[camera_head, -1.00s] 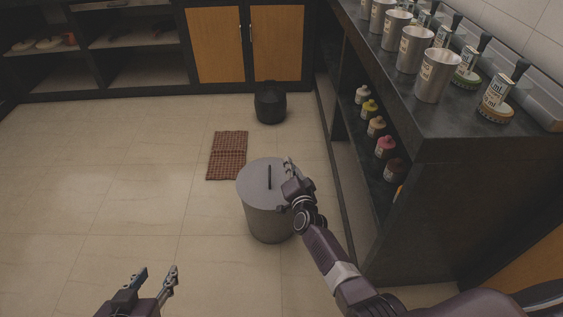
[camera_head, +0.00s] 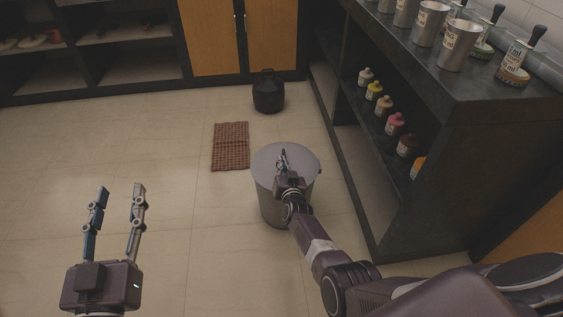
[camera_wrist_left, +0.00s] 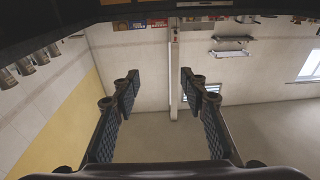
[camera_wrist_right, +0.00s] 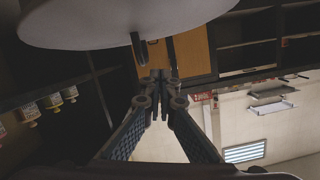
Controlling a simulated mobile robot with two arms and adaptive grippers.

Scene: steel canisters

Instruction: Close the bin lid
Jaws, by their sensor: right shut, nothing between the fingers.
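The grey cylindrical bin (camera_head: 284,205) stands on the floor near the middle of the head view. Its round flat lid (camera_head: 263,164) lies over the top; I cannot tell whether any gap is left under its rim. My right gripper (camera_head: 282,154) is shut and empty, over the lid in the head view, covering its handle. In the right wrist view the lid (camera_wrist_right: 85,22) and its dark handle (camera_wrist_right: 138,48) show just beyond the shut fingers (camera_wrist_right: 158,78); contact is unclear. My left gripper (camera_head: 120,189) is open and empty, left of the bin.
A black counter (camera_head: 480,105) with open shelves holding several bottles stands close on the right. Metal cups (camera_head: 459,45) line its top. A black container (camera_head: 268,95) and a red-brown mat (camera_head: 230,148) lie beyond the bin. The floor on the left is clear.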

